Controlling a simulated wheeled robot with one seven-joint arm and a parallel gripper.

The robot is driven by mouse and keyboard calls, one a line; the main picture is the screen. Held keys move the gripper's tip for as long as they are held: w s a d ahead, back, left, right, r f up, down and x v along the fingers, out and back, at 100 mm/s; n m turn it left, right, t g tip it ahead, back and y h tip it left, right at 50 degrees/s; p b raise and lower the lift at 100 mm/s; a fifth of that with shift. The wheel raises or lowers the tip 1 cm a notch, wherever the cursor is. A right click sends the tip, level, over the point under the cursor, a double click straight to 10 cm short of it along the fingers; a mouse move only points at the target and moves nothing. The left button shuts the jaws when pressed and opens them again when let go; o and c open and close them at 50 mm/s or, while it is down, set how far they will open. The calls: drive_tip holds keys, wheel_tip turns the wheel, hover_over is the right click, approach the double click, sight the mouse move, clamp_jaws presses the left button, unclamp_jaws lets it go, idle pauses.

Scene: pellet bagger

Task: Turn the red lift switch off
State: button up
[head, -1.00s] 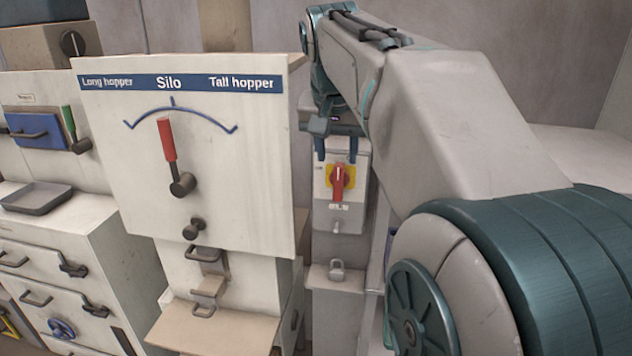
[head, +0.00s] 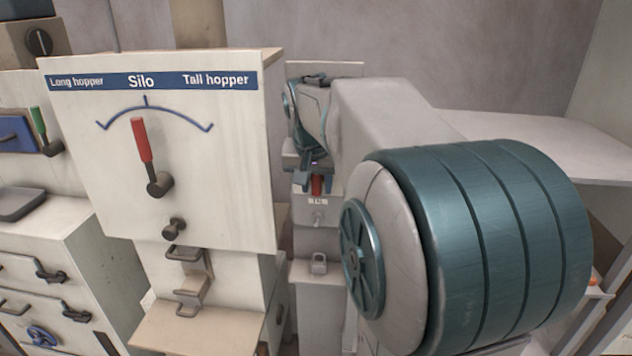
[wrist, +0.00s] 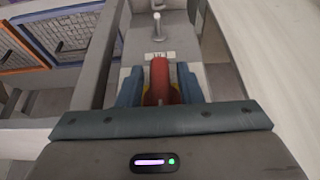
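The red lift switch (head: 317,186) is a red rotary handle on a grey-white box behind the silo panel. In the wrist view the red handle (wrist: 160,76) points roughly along the box, with bits of its yellow plate (wrist: 175,90) showing beside it. My gripper (head: 315,184) is at the switch, with one blue finger on each side of the handle. In the wrist view my gripper (wrist: 161,88) looks open, with narrow gaps between the fingers and the handle. The gripper hides most of the yellow plate in the head view.
The silo panel (head: 208,130) with its red-handled lever (head: 144,140) stands close left of my arm. Drawers (head: 40,270) and a green-handled lever (head: 40,122) are at the far left.

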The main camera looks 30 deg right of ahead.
clamp_jaws()
drive_tip(key=shift+n+g+h, duration=0.3)
drive_tip(key=shift+g+h, duration=0.5)
drive_tip(key=shift+h, duration=0.4)
drive_tip(key=n+g+h+b, duration=0.1)
drive_tip(key=g+h, duration=0.1)
drive_tip(key=h, duration=0.1)
drive_tip(key=shift+d+h+b, duration=0.15)
drive_tip(key=shift+h+b, duration=0.15)
drive_tip(key=shift+h, duration=0.1)
drive_tip(key=g+h+b, duration=0.1)
drive_tip(key=h, duration=0.1)
drive_tip(key=n+g+h+b, duration=0.1)
drive_tip(key=h, duration=0.1)
drive_tip(key=shift+s+d+r+h, duration=0.1)
drive_tip(key=shift+s+r+h, duration=0.05)
drive_tip(key=shift+h, duration=0.15)
drive_tip(key=h, duration=0.1)
drive_tip(key=n+g+h, duration=0.1)
drive_tip(key=h+b, duration=0.1)
drive_tip(key=h, duration=0.1)
drive_tip(key=shift+r+n+g, duration=0.25)
drive_tip(key=shift+n+g, duration=0.05)
drive_tip(key=shift+n, duration=0.1)
drive_tip(key=shift+o, duration=1.5)
unclamp_jaws()
